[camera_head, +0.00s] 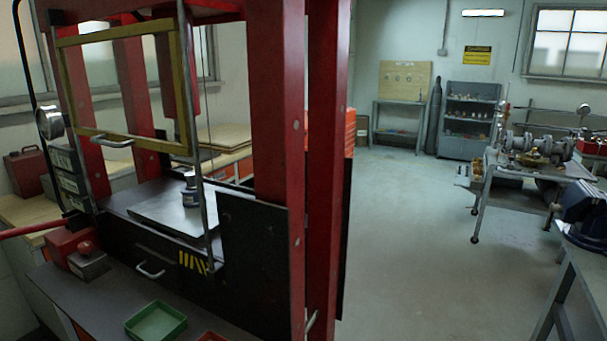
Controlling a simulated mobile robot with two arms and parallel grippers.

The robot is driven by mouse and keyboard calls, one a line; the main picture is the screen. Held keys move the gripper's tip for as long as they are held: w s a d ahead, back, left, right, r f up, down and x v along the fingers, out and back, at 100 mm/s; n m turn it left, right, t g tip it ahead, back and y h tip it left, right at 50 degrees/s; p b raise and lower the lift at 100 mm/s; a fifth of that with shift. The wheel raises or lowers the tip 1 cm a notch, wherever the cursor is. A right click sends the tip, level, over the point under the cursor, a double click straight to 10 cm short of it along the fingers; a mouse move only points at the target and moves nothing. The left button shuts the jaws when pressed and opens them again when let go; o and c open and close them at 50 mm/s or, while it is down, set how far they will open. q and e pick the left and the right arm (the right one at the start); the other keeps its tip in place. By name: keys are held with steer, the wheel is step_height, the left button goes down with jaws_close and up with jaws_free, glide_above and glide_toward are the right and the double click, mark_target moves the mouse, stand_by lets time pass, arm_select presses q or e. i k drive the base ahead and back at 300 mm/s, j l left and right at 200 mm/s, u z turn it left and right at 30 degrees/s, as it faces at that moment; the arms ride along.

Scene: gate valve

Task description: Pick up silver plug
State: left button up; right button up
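A small silver cylindrical piece (190,190) with a darker, bluish lower part stands upright on the flat metal plate (160,211) inside the red press frame. It is partly behind the guard's upright bar, and I cannot tell for sure whether it is the silver plug. No other thing is clear enough to name as the plug. Neither of my grippers shows in this view.
The red press (276,120) fills the left side, with a yellow-framed guard (122,29) raised at its front. A green tray (157,324) sits on the bench before it. A cart (500,190) with machine parts stands right. The middle floor is clear.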

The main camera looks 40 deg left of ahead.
mark_target(191, 177)
steer(key=i+u, duration=0.15)
steer(key=i, duration=0.5)
steer(key=i+u, duration=0.15)
steer(key=i, duration=0.5)
steer(key=i+l+u, duration=0.15)
steer(key=i, duration=0.5)
